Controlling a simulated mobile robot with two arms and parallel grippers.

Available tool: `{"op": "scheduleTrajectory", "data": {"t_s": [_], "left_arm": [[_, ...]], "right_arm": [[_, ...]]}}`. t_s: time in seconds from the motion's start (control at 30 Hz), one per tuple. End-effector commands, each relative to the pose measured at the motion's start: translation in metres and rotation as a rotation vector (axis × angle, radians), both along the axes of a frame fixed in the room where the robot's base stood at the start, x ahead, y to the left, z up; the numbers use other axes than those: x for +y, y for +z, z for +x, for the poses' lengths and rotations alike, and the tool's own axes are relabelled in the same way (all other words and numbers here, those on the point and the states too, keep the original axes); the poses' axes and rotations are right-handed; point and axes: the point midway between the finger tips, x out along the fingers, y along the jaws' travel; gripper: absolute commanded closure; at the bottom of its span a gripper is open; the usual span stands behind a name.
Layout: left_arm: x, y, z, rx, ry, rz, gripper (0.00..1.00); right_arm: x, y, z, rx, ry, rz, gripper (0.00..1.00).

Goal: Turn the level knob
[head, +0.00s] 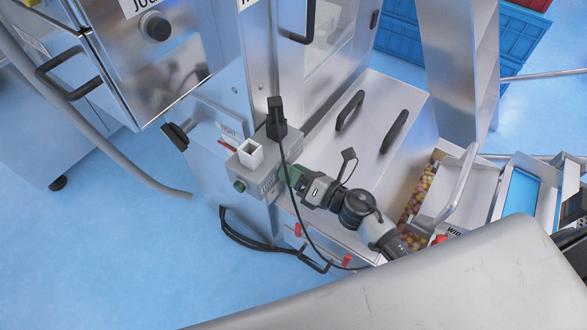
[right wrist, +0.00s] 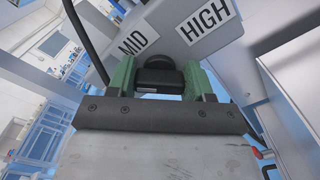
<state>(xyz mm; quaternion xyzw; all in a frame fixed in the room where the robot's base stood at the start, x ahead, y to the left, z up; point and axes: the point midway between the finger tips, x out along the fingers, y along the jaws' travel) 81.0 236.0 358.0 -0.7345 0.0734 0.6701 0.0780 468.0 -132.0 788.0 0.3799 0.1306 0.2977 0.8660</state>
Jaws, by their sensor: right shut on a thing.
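The level knob (right wrist: 158,73) is a dark round knob, seen in the right wrist view between my gripper's green fingers. It sits on a grey panel with white labels reading MID (right wrist: 138,37) and HIGH (right wrist: 208,17). My right gripper (right wrist: 158,80) is shut on the knob, one finger on each side. In the head view my right gripper (head: 284,178) reaches up-left to the front of a grey control box (head: 262,176); there the knob is hidden behind the fingers. My left gripper is not in view.
A steel machine (head: 215,130) stands behind. A bin of small round snacks (head: 420,190) is to the right. Blue floor is clear at left.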

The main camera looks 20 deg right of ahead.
Motion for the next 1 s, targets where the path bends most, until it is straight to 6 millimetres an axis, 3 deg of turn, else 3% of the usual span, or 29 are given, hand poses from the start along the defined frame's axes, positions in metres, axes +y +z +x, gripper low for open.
{"op": "scheduleTrajectory", "data": {"t_s": [0.6,1.0], "left_arm": [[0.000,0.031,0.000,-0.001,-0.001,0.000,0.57],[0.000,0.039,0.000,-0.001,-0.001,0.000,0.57]], "right_arm": [[-0.001,-0.001,0.001,0.336,-0.001,0.429,0.73],[-0.001,-0.003,0.001,0.444,0.000,0.567,0.73]]}}
